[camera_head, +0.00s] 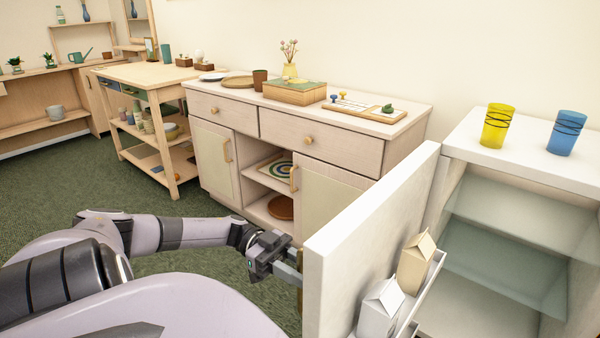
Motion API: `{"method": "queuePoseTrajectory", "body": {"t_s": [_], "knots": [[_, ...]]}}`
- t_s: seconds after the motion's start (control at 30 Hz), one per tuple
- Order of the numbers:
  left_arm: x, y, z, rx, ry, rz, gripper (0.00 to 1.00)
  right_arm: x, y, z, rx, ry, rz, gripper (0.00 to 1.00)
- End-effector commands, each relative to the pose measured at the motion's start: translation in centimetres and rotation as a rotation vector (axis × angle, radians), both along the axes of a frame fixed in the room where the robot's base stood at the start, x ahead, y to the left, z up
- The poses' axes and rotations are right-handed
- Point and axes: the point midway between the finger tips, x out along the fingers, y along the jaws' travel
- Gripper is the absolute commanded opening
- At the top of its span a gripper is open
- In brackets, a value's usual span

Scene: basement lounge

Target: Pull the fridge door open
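The white fridge door (375,240) stands swung wide open, its inner side with a shelf facing right. The open fridge body (475,135) stands at the right, with glass shelves inside. My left gripper (290,264) is at the outer face of the door, near its free edge. Its fingertips are partly hidden behind that edge, and the handle cannot be seen. I cannot tell whether the fingers are closed on anything. My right gripper is out of view.
Two cartons (414,263) stand on the door shelf. A yellow cup (496,127) and a blue cup (566,132) stand on the fridge top. A wooden sideboard (335,150) stands behind the door. Green carpet (40,190) is clear at the left.

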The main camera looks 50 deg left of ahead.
Motion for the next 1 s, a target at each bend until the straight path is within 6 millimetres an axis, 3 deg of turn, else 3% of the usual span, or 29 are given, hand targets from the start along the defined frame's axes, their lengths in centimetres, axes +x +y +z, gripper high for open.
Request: {"method": "queuePoseTrajectory", "body": {"t_s": [0.17,0.6,1.0], "knots": [[-0.2,0.7,-0.1,0.001,0.000,-0.001,0.34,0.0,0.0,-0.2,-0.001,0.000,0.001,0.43],[-1.7,6.3,-0.1,0.001,-0.001,0.001,0.34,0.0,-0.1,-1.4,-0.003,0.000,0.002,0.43],[-2.0,6.9,0.0,0.000,0.000,0.000,0.34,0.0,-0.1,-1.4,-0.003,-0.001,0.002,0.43]]}}
